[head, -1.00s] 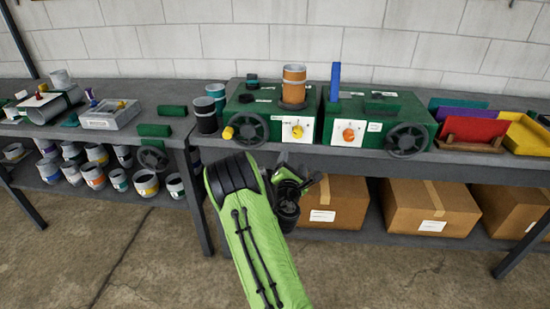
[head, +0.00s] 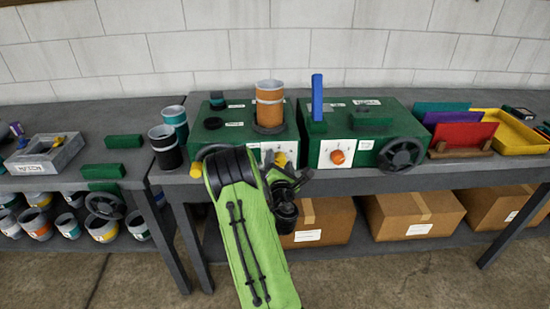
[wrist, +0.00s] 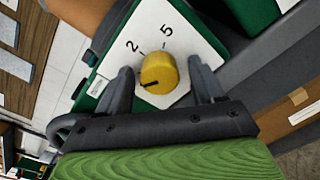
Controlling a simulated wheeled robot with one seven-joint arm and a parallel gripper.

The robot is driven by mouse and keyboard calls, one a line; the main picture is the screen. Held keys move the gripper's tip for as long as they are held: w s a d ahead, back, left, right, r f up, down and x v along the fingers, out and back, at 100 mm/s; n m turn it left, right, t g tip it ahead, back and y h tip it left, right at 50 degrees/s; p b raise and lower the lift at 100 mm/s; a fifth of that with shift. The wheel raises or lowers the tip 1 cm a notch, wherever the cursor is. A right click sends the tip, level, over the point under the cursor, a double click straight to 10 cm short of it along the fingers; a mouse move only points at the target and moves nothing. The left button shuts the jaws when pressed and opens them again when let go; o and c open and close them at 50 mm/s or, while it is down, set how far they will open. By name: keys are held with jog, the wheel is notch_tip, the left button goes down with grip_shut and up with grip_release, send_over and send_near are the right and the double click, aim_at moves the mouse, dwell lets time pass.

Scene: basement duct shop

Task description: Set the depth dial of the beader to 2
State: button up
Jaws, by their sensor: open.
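A yellow dial (wrist: 158,74) sits on a white plate (wrist: 180,35) with the numbers 2 and 5 showing. Its black mark points to the left in the wrist view, away from the ticks at 2 and 5. The left finger may hide other marks. My gripper (wrist: 163,78) is open, with a finger on each side of the dial; I cannot tell whether they touch it. I cannot read which machine is the beader.
A second green machine (head: 340,115) with an orange dial (head: 337,157) and handwheel (head: 401,154) stands close on the right. Cardboard boxes (head: 412,214) lie below.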

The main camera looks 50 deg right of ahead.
jog(key=shift+s+a, duration=0.1)
jog(key=shift+s, duration=0.05)
jog(key=c, duration=1.1)
jog(key=shift+o, duration=0.2)
jog(key=shift+m, duration=0.4)
jog(key=m, duration=0.4)
jog(key=shift+r+m, duration=0.1)
jog(key=shift+m, duration=0.3)
jog(key=m+p, duration=0.1)
jog(key=m, duration=0.4)
jog(key=shift+m, duration=0.7)
